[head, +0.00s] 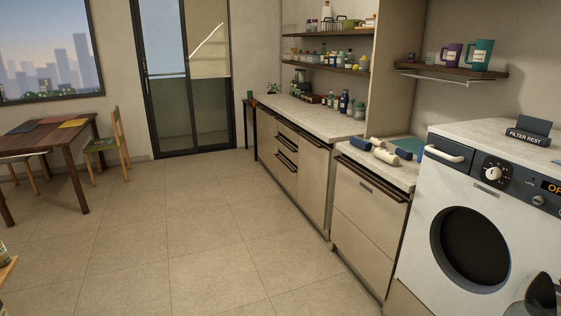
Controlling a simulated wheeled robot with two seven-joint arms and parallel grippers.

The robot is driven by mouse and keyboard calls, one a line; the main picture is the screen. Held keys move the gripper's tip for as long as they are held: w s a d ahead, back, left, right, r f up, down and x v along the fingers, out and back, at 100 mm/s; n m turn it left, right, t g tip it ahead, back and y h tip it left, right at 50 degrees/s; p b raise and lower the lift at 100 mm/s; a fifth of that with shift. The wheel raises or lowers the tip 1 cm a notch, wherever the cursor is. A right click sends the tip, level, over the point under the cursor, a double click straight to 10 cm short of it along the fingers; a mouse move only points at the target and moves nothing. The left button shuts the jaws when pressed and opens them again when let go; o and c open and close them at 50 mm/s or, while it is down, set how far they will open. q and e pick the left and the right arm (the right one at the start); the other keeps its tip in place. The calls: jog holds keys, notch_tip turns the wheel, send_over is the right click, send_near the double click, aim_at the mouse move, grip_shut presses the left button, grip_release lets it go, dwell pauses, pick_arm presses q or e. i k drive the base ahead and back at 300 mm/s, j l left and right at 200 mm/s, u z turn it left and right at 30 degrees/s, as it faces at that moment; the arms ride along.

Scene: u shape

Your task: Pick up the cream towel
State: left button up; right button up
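A rolled cream towel (386,156) lies on the pale counter (372,166) just left of the washing machine. A dark blue roll (360,143) lies to its left and another blue roll (401,153) to its right. A small pale piece (377,142) shows between them, too small to make out. The cream towel looks uncovered from above. No gripper of mine can be made out in the head view, and nothing is seen touching the towel.
The white washing machine (467,235) stands at the right. Drawers (365,212) front the counter. A shelf with mugs (452,70) hangs above. A dark rounded part shows at the bottom right edge. A table (48,138) and chair (106,143) stand left; the middle floor is clear.

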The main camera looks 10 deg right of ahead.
aim_at(393, 159)
jog(key=i+j+z, duration=0.15)
jog(key=i+z, duration=0.3)
jog(key=i+j+z, duration=0.25)
jog(key=z, duration=0.25)
jog(key=i+j+z, duration=0.7)
jog(key=j+z, duration=0.2)
jog(key=i+j+z, duration=0.15)
jog(key=j+z, duration=0.3)
jog(key=j, duration=0.3)
jog(key=j+z, duration=0.45)
jog(key=j, duration=0.3)
jog(key=j+z, duration=0.5)
jog(key=j, duration=0.25)
